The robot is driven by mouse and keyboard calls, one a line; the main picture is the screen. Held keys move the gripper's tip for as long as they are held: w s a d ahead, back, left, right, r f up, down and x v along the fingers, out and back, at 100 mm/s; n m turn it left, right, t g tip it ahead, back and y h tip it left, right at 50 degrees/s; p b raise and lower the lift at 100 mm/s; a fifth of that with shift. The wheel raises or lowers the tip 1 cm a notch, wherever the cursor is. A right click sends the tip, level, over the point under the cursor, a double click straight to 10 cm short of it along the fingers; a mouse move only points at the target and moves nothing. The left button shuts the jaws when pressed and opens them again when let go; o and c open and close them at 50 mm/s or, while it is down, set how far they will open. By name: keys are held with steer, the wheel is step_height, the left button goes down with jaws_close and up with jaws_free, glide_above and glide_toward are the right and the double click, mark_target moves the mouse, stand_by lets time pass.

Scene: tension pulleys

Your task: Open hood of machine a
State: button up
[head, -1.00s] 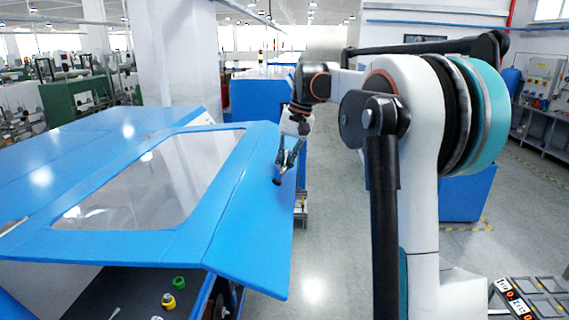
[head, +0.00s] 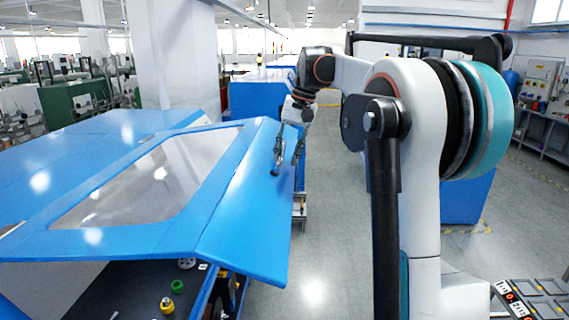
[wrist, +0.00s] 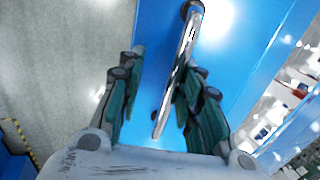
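The blue hood (head: 213,222) of the machine has a large clear window (head: 150,185). It is tilted up, with a gap under its near edge that shows the inside. My gripper (head: 287,155) is at the hood's right sloping panel. In the wrist view a long shiny metal handle (wrist: 178,72) is fixed to the blue panel and runs between my gripper's fingers (wrist: 160,88). The fingers are apart, and the handle lies close to the right finger, with a gap to the left one. Whether the right finger touches it I cannot tell.
A white pillar (head: 180,60) stands behind the machine. A tray with compartments (head: 535,295) is at lower right. The grey floor (head: 335,240) beside the machine is clear.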

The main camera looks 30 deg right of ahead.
steer(key=v, duration=0.6)
steer(key=shift+w+a, duration=0.25)
steer(key=shift+o, duration=1.2)
steer(key=shift+r, duration=0.65)
steer(key=shift+o, duration=1)
steer(key=shift+s+d+r, duration=0.1)
steer(key=shift+s+d, duration=0.1)
steer(key=shift+d, duration=0.1)
steer(key=shift+w+a, duration=0.1)
steer(key=shift+a, duration=0.1)
steer(key=shift+r+p, duration=0.4)
steer(key=shift+r, duration=0.05)
steer(key=shift+c, duration=1)
steer(key=shift+o, duration=0.5)
steer(key=shift+r+p, duration=1.65)
steer(key=shift+r, duration=0.2)
steer(key=shift+s+d+r+p, duration=0.45)
steer(key=shift+s+d+r, duration=0.25)
steer(key=shift+d, duration=0.25)
steer(key=c, duration=0.3)
steer(key=shift+w+a+r+p, duration=0.1)
steer(key=shift+a+r+p, duration=0.05)
steer(key=shift+r+p, duration=2.2)
steer(key=shift+a+r+p, duration=0.1)
steer(key=shift+r+p, duration=1.95)
steer(key=shift+r, duration=0.6)
steer(key=shift+c, duration=0.2)
